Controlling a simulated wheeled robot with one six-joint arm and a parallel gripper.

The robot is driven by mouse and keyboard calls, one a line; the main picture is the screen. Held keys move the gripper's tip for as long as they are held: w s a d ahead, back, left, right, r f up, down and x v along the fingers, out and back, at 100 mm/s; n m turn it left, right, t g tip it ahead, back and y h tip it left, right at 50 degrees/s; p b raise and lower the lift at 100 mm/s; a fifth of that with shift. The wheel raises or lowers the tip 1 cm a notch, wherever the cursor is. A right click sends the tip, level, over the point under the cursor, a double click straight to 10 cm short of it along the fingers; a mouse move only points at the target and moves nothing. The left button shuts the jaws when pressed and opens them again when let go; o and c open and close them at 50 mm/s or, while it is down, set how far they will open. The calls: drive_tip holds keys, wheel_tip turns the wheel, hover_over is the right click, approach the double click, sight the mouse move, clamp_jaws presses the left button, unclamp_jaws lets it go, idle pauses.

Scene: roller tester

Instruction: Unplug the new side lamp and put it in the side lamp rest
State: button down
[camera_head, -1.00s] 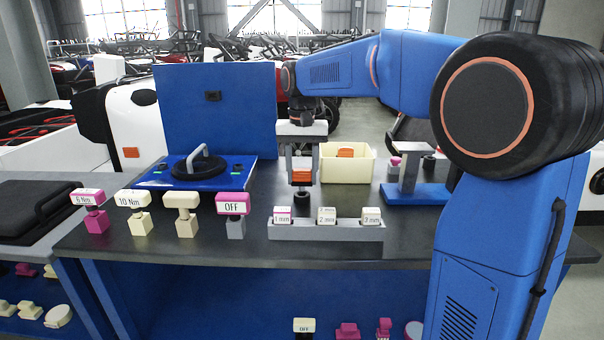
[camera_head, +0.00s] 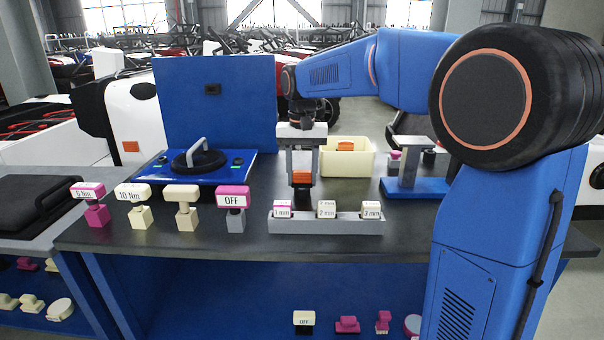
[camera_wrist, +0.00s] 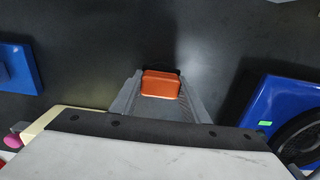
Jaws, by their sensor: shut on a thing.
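My gripper (camera_head: 302,178) is shut on an orange side lamp (camera_head: 301,181) and holds it over the dark tabletop, behind the grey block with the mm labels. In the wrist view the lamp (camera_wrist: 160,86) sits between the two grey fingers (camera_wrist: 160,98), with a dark part at its far edge. A second orange lamp (camera_head: 345,146) shows in the cream box (camera_head: 350,170) behind and right of my gripper. Another orange lamp (camera_head: 131,146) is on the white body at the left. I cannot tell which place is the side lamp rest.
The grey block (camera_head: 325,228) holds labelled pieces in front of my gripper. A blue stand (camera_head: 415,192) is at right. A blue plate (camera_head: 240,166) with a black ring is at left, before an upright blue panel (camera_head: 240,120) with a dark socket. Labelled knobs line the front left.

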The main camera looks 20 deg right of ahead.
drive_tip(key=shift+f, duration=0.35)
drive_tip(key=c, duration=0.9)
unclamp_jaws()
drive_tip(key=shift+c, duration=0.2)
